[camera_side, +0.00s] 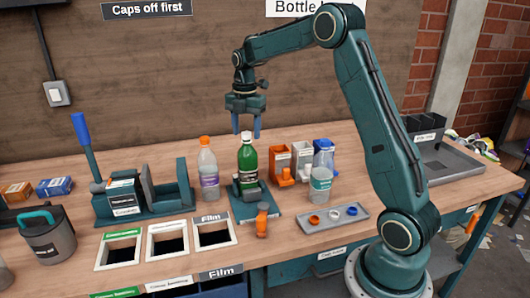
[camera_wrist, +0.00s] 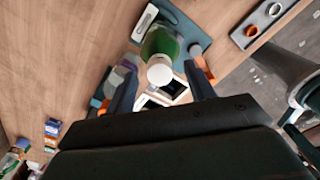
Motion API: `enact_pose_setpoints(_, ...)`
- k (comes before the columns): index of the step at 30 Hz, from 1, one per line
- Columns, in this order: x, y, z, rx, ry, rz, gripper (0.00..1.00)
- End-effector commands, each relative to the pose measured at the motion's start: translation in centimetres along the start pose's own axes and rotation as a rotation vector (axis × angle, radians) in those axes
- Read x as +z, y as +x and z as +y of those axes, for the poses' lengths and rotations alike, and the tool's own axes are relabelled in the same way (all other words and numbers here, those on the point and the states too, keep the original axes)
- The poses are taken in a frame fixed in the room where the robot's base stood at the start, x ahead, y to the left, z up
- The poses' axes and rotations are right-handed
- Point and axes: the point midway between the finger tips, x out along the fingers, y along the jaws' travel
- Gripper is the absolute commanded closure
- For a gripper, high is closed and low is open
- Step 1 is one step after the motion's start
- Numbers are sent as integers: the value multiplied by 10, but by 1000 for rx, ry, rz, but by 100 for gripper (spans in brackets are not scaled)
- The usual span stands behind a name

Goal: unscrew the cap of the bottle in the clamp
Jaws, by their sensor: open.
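A green bottle (camera_side: 248,163) with a white cap (camera_side: 246,135) stands upright in the clamp (camera_side: 246,193) near the middle of the bench. In the wrist view the white cap (camera_wrist: 160,74) sits on top of the green bottle (camera_wrist: 162,45). My gripper (camera_side: 246,134) hangs over the bottle with its fingers pointing down, at about cap height. In the wrist view my gripper (camera_wrist: 160,88) is open, with a finger on each side of the cap and nothing held. I cannot tell whether either finger touches the cap.
A clear bottle with an orange cap (camera_side: 208,170) stands left of the clamp. A clear bottle with a blue cap (camera_side: 321,173) stands to the right. A tray (camera_side: 318,225) holds loose caps. A small orange item (camera_side: 262,221) and framed bench openings (camera_side: 213,246) lie in front.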

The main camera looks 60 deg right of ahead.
Motion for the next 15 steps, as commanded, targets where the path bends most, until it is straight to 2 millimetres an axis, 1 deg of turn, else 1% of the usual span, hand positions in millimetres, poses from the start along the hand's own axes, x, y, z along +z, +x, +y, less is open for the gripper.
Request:
enact_pose_setpoints(4, 0, 0, 0, 0, 0, 0, 46)
enact_pose_setpoints(5, 0, 0, 0, 0, 0, 0, 48)
enact_pose_setpoints(6, 0, 0, 0, 0, 0, 0, 56)
enact_pose_setpoints(12, 0, 0, 0, -1, 0, 0, 94)
enact_pose_setpoints(15, 0, 0, 0, -1, 0, 0, 94)
